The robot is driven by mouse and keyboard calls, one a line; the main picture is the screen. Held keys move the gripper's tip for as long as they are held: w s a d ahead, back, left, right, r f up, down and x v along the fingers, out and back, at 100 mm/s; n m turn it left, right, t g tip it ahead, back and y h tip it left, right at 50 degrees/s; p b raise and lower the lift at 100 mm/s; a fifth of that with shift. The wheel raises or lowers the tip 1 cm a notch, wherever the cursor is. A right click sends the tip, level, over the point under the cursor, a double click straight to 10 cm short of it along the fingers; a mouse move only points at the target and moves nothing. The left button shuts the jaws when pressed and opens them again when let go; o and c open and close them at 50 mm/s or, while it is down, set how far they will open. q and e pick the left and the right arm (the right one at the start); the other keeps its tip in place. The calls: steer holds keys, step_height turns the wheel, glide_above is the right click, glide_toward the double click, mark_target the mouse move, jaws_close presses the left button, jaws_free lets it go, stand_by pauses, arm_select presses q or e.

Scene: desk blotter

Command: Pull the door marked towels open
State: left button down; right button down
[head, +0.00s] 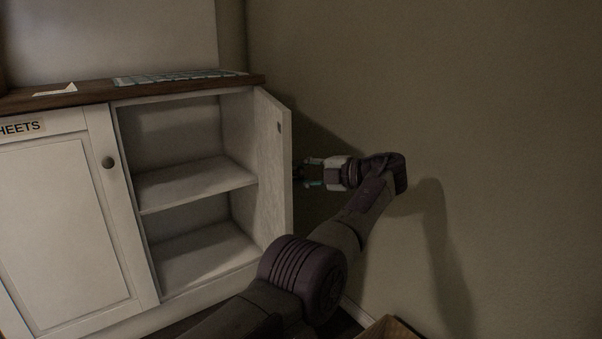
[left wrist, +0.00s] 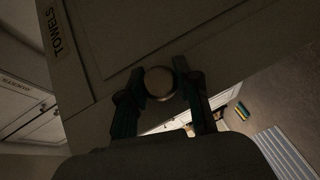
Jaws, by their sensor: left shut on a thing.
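The door marked towels (head: 272,165) stands swung wide open on the right side of the white cabinet. I see its inner face and edge in the head view. In the left wrist view its front panel (left wrist: 135,45) carries the TOWELS label (left wrist: 53,32) and a round knob (left wrist: 160,82). My left gripper (head: 301,171) is beyond the door's free edge, on its outer side. In the left wrist view its two fingers (left wrist: 160,92) are on either side of the knob, shut on it. My right gripper is out of view.
The open compartment has a bare shelf (head: 195,182). The sheets door (head: 65,215) beside it is shut. A wall (head: 480,120) stands close on the right. A cardboard box (head: 390,328) shows at the bottom.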

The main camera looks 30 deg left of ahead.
arm_select(q)
steer(key=c, duration=0.8)
jaws_free()
steer(key=shift+a, duration=0.1)
steer(key=shift+s+f, duration=0.1)
